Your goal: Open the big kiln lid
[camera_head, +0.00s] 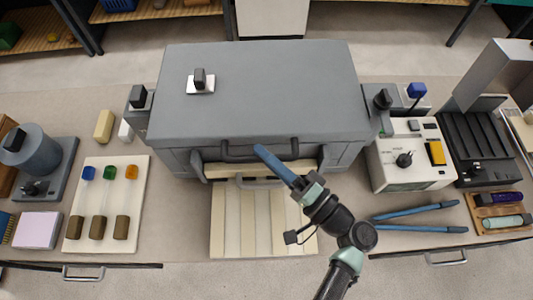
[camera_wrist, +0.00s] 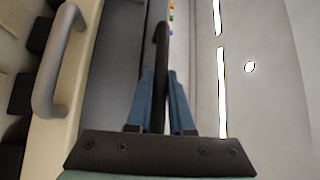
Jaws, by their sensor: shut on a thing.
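The big kiln is a wide grey box with a flat grey lid (camera_head: 265,85) on top. The lid looks down on the kiln body (camera_head: 340,157); I cannot tell whether there is a slight gap. A dark bar handle (camera_head: 285,148) runs along the lid's front edge. My gripper (camera_head: 259,149), with blue fingers, reaches this handle from the front right. In the wrist view my gripper (camera_wrist: 160,90) is shut on a dark bar (camera_wrist: 160,45), which fits the lid handle. The fingers partly hide the handle.
A cream front panel with a grey handle (camera_wrist: 60,65) lies below the lid. A slatted cream board (camera_head: 232,225) is in front. A white control box (camera_head: 405,165) and blue tongs (camera_head: 415,212) are right; a cream tray (camera_head: 105,200) is left. A small dark knob (camera_head: 199,77) stands on the lid.

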